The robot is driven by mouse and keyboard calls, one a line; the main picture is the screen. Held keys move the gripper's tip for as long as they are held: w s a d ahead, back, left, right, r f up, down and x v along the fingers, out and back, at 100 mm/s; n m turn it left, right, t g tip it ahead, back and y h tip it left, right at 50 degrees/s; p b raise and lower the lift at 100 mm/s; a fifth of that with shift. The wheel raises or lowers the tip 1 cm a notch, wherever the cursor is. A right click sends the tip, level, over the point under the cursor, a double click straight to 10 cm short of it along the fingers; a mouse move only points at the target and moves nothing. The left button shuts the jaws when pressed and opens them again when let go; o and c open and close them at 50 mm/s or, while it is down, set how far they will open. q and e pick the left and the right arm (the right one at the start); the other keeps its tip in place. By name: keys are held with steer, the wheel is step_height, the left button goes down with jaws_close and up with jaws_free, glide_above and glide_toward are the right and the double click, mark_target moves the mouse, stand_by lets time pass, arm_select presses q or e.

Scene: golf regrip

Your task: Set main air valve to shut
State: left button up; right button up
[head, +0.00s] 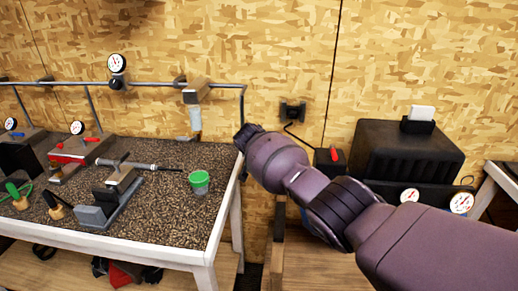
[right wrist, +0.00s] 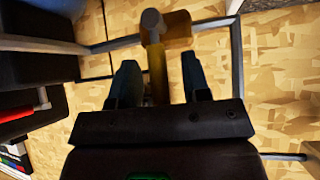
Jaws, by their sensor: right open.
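My right arm reaches in from the lower right of the head view, and its dark wrist end (head: 246,136) is by the right end of the wall pipe. The wrist hides the fingers there. In the right wrist view my right gripper (right wrist: 160,84) has its two fingers apart. A yellowish upright part (right wrist: 157,75) shows between them, below a grey rounded end (right wrist: 152,24) beside a tan block (right wrist: 179,29). I cannot tell whether the fingers touch it, or whether it is the main air valve's handle. My left gripper is not in view.
An air pipe (head: 145,84) with a gauge (head: 117,62) and a tan-topped unit (head: 195,93) runs along the wall. The left bench (head: 130,210) holds a vise, a club and a green cup (head: 199,181). A black machine (head: 405,150) and a red lever (head: 333,154) are at right.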

steer(key=p+v, duration=0.3)
steer(key=v, duration=0.7)
steer(key=shift+s+r, duration=0.15)
steer(key=shift+s, duration=0.1)
steer(key=shift+a, duration=0.1)
